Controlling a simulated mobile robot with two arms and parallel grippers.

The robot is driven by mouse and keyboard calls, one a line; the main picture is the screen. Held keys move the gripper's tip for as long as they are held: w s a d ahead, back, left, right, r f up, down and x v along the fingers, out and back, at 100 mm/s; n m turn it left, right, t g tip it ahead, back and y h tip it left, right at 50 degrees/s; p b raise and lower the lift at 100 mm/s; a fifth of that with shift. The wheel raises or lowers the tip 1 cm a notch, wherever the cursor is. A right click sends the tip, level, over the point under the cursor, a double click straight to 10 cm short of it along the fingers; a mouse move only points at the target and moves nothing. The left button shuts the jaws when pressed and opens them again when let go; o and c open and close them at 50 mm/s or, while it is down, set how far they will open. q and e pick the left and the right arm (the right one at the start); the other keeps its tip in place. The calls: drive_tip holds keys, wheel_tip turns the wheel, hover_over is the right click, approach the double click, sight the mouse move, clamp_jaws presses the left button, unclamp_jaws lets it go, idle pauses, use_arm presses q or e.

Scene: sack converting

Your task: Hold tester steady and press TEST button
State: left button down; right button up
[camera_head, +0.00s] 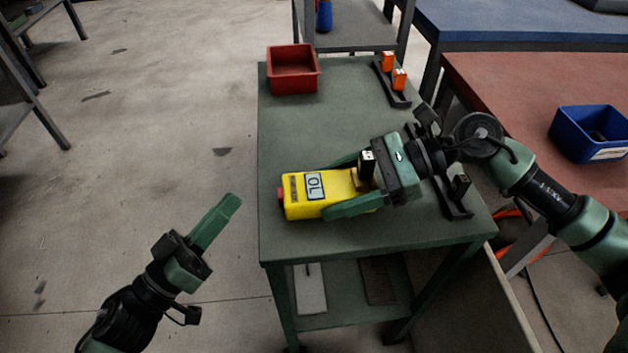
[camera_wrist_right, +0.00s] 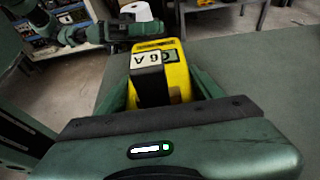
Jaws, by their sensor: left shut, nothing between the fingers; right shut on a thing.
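The yellow tester (camera_head: 300,196) lies on the green table, with a small display on its upper face and a red button (camera_head: 281,196) on its left end. My right gripper (camera_head: 352,187) is shut on the tester, one finger along each side. The right wrist view shows the tester (camera_wrist_right: 174,68) between the fingers, with a dark part and a white label on it. My left gripper (camera_head: 232,203) is shut and empty, out over the floor to the left of the table, apart from the tester.
The green table (camera_head: 330,120) carries a red bin (camera_head: 293,70) at its far left and a black rack (camera_head: 388,84) with orange items at the far right. A blue bin (camera_head: 590,133) stands on the reddish table (camera_head: 500,85) at right.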

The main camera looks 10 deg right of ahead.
drive_tip(key=o, duration=1.8)
